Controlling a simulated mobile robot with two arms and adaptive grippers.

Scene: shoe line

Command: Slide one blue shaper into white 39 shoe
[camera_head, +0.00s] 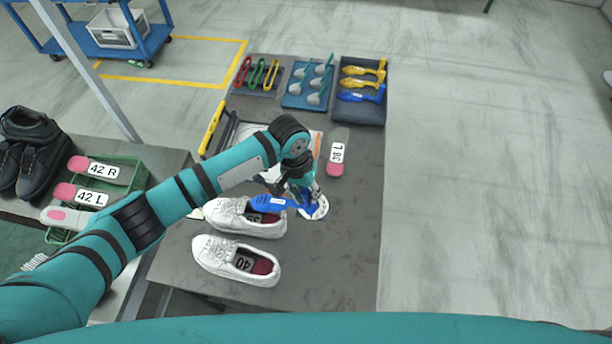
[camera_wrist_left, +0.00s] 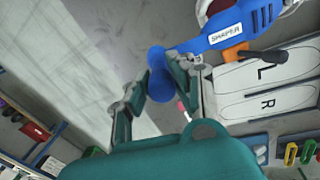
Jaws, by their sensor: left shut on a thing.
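My left gripper (camera_head: 307,193) is shut on the knob end of a blue shaper (camera_head: 275,203). The shaper, marked SHAPER, also shows in the left wrist view (camera_wrist_left: 235,28), with its end between my left fingers (camera_wrist_left: 161,80). In the head view the shaper's front lies over the opening of the upper white shoe (camera_head: 228,213). That shoe's insole number is partly covered by the shaper and looks like 39. I cannot tell whether the shaper's tip is inside it. A second white shoe (camera_head: 225,257), marked 40, sits just below. My right gripper is not in view.
A dark tray (camera_head: 376,116) holds yellow shapers (camera_head: 363,70) and another blue one (camera_head: 362,97). A blue tray of grey pieces (camera_head: 308,88) and colored clips (camera_head: 257,73) are beside it. An insole (camera_head: 337,158) lies right of my arm. The table's right side is clear.

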